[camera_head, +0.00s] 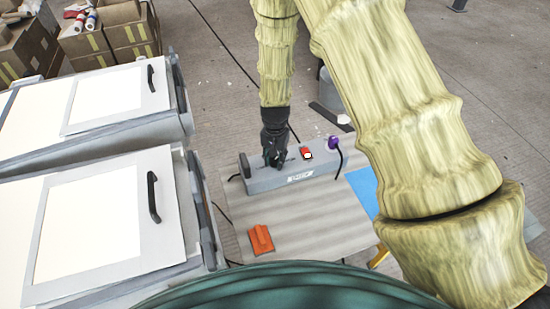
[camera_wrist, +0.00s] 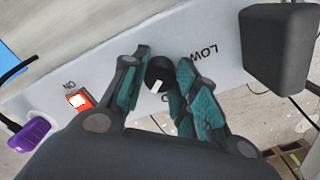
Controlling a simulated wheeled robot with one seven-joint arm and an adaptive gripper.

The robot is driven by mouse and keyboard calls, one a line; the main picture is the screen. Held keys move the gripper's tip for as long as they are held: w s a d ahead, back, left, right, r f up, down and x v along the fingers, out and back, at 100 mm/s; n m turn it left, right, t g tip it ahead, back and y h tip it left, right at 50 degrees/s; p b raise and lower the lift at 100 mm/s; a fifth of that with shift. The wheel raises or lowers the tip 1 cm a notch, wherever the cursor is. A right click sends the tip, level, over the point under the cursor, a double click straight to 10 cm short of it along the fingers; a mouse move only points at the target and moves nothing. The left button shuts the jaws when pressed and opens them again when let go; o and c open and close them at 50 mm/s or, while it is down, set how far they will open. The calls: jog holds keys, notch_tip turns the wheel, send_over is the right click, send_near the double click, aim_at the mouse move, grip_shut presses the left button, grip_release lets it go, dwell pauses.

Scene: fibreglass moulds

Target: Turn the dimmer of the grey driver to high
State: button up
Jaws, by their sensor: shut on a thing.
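The grey driver (camera_head: 300,183) is a long box lying on a board in the head view; its light grey face (camera_wrist: 125,60) fills much of the wrist view. Its dimmer (camera_wrist: 158,72) is a round black knob with a white mark, seen in the wrist view. The word LOW is printed beside it; other lettering is mostly hidden behind a finger. My gripper (camera_head: 272,160) points down onto the driver, and in the wrist view its teal-padded fingers (camera_wrist: 160,85) are shut on the knob, one on each side.
A red rocker switch (camera_head: 306,153) and a purple plug (camera_head: 333,142) with a black cable sit right of the gripper. A black block (camera_head: 245,165) stands at the driver's left end. An orange object (camera_head: 261,239) lies on the board (camera_head: 300,222). White-topped moulds (camera_head: 90,215) stand at left.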

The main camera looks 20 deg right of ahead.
aim_at(275, 160)
jog(key=m, duration=0.4)
jog(key=shift+m+p, duration=0.6)
jog(key=shift+m, duration=1.3)
jog(key=o, duration=1)
jog(key=shift+r, duration=0.1)
notch_tip(275, 160, up, 12)
jog(key=shift+f, duration=0.1)
